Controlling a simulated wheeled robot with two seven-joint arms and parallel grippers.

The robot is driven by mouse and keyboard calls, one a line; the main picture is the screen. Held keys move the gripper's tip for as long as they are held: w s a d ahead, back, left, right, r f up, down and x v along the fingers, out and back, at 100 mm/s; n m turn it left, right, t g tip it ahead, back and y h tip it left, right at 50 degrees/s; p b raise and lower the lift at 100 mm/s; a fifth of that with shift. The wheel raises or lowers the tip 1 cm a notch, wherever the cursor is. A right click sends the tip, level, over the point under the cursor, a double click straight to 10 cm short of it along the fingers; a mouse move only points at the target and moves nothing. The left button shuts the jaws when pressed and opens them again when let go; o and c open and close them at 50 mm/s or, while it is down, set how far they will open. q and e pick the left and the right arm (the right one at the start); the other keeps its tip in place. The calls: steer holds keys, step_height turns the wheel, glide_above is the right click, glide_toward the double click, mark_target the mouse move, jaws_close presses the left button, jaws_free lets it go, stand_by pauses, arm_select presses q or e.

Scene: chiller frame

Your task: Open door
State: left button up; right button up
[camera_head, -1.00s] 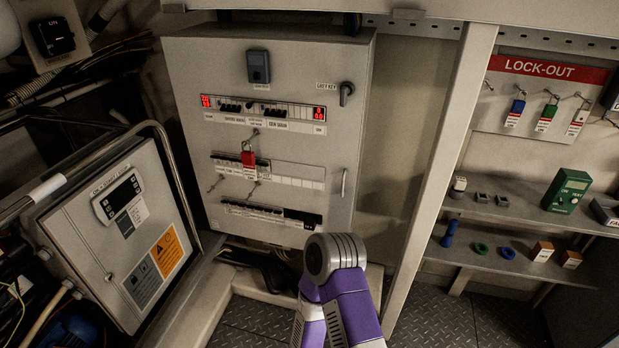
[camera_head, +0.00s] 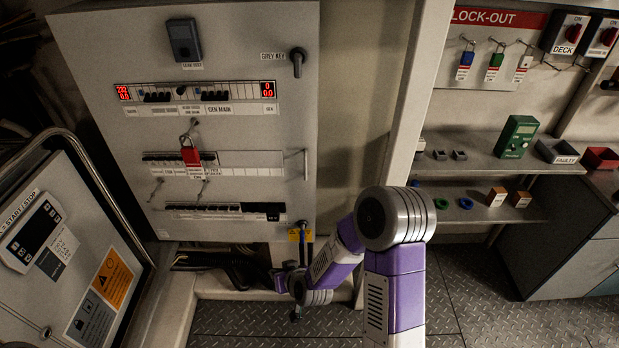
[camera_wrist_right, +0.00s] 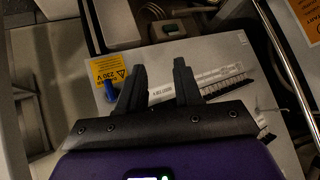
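The grey cabinet door (camera_head: 105,65) fills the upper left of the head view and looks shut. A thin upright handle (camera_head: 305,165) is at its right edge, with a dark turn handle (camera_head: 298,60) labelled "GREY KEY" higher up. A red padlock (camera_head: 190,153) hangs on its middle row. A yellow label (camera_head: 294,236) is by the lower right corner; it also shows in the wrist view (camera_wrist_right: 107,70), with a blue part (camera_wrist_right: 110,91) beside it. My right gripper (camera_wrist_right: 159,72) is open and empty in front of the panel. Its fingers are unclear in the head view. My left gripper is out of view.
A start/stop box (camera_head: 70,250) with a curved rail stands at left. A pale post (camera_head: 408,110) separates the cabinet from the lock-out board (camera_head: 500,95) and shelves (camera_head: 490,165), which hold a green meter (camera_head: 517,135). Chequered floor (camera_head: 480,300) is open at lower right.

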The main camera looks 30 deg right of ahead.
steer(key=w+d+r+t+h+b, duration=0.1)
steer(key=w+d+r+t+h, duration=0.15)
steer(key=r, duration=0.35)
steer(key=w+d+r+t+h+b, duration=0.1)
steer(key=w+d+r+t, duration=0.1)
steer(key=d+r, duration=0.3)
steer(key=m+t+h+b, duration=0.1)
steer(key=m+t+h, duration=0.1)
steer(key=t+h, duration=0.1)
glide_toward(306, 169)
steer(key=w, duration=0.2)
steer(key=shift+n, duration=0.3)
steer(key=x, duration=0.7)
steer(key=shift+s+d+f+b, duration=0.1)
steer(key=shift+d+b, duration=0.15)
steer(key=shift+b, duration=0.1)
jaws_close()
